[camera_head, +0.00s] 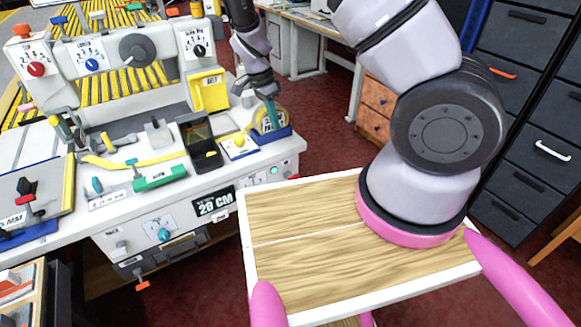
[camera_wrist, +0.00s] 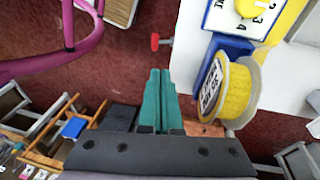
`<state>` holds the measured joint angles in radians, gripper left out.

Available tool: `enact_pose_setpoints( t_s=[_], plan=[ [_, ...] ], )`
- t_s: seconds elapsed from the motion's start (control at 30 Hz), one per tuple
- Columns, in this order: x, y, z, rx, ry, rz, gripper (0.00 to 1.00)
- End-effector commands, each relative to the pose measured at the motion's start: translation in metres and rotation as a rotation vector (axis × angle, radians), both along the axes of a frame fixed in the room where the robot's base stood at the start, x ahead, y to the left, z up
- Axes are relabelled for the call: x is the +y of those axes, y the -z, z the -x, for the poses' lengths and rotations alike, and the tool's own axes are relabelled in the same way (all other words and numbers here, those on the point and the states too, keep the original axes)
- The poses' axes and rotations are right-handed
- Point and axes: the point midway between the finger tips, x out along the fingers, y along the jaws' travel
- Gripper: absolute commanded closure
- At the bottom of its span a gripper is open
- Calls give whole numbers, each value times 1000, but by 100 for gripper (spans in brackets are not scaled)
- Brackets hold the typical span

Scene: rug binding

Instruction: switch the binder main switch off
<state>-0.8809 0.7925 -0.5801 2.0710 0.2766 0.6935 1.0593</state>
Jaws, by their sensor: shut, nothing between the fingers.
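The binder (camera_head: 130,75) is the white machine on the bench at left in the head view. I cannot tell for sure which control is its main switch. A turquoise knob (camera_head: 164,234) sits on a white plate on the bench's front face, its marks too small to read. A green button (camera_head: 273,170) is on the same face, further right. My gripper (camera_head: 272,120) is over the bench's right end, in front of the tape roll in the head view. Its teal fingers (camera_wrist: 160,75) are shut and empty in the wrist view.
A yellow tape roll (camera_wrist: 236,92) in a blue holder (camera_wrist: 228,45) is right beside my fingers. A red T-shaped handle (camera_wrist: 160,41) sticks out past the bench edge. Dark drawers (camera_head: 515,110) stand at right. Red floor (camera_head: 320,110) is free between.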

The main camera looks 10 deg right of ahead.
Motion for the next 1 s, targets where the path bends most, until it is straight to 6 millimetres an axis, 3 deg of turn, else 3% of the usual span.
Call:
enact_pose_setpoints(
  t_s=[0.03, 0.2, 0.77, 1.0],
  plan=[
    [-1, 13, 1, -1, 6, 38, 100],
    [-3, 38, 0, -18, 33, 110, 100],
    [-6, 49, -1, -28, 43, 138, 100],
    [-18, 81, 3, -26, 45, 139, 100]
  ],
)
